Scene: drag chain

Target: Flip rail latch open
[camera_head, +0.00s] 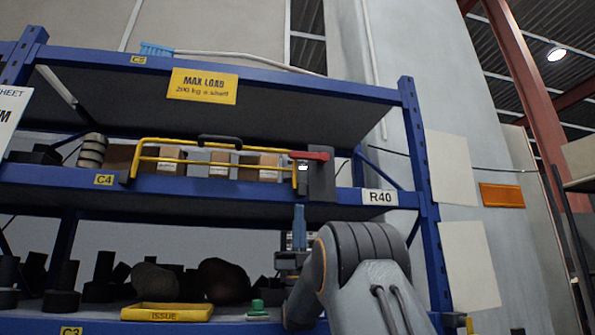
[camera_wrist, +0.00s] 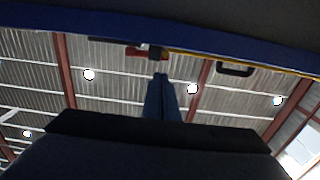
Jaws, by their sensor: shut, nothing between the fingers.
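The red rail latch (camera_head: 303,156) lies roughly level at the right end of the yellow rail (camera_head: 215,143), against a dark grey post (camera_head: 322,175) on the middle shelf. My gripper (camera_head: 299,208) points up with its blue fingers together and empty. In the head view its tips are below the latch, in front of the shelf's lower side. The wrist view looks up at the roof; the shut fingertips (camera_wrist: 160,76) show just below the red latch (camera_wrist: 140,52), with a visible gap. The yellow rail (camera_wrist: 285,70) also shows there.
The blue shelf edge (camera_head: 220,187) runs close behind my fingers. A black handle (camera_head: 220,141) sits on the rail, with boxes (camera_head: 217,163) behind it. Below are a yellow ISSUE tray (camera_head: 165,312), a green item (camera_head: 257,308) and several dark parts.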

